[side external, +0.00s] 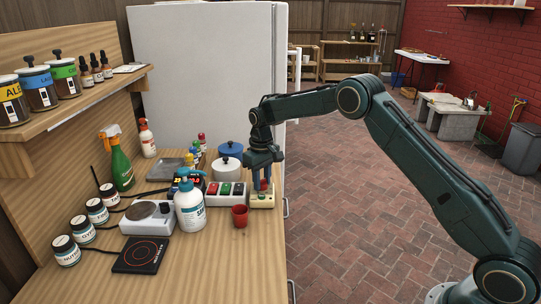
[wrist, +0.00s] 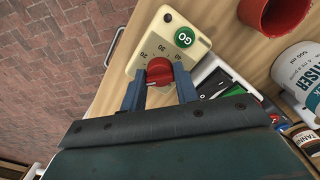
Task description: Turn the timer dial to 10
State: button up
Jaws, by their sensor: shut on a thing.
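The timer is a cream box (wrist: 153,36) with a green GO button (wrist: 184,38) and a red dial (wrist: 159,70). Printed numbers, seemingly including 20, 30 and 40, arc around the dial in the wrist view. I cannot make out a 10 or where the dial points. My gripper (wrist: 160,78) has its two blue fingers on opposite sides of the dial, shut on it. In the side external view my gripper (side external: 263,182) comes down from above onto the timer box (side external: 262,202) near the counter's right edge, and its fingers partly hide the dial.
A red cup (side external: 240,216) stands close to the timer on the wooden counter (side external: 235,262). A switch box (side external: 213,199) with coloured switches is left of the timer. The counter's front is clear.

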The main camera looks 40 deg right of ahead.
aim_at(262, 180)
jog(key=shift+r+m, duration=0.1)
jog(key=shift+m, duration=0.7)
jog(key=o, duration=0.7)
jog(key=shift+r, duration=0.1)
notch_tip(262, 180, up, 14)
jog(key=shift+f, duration=0.2)
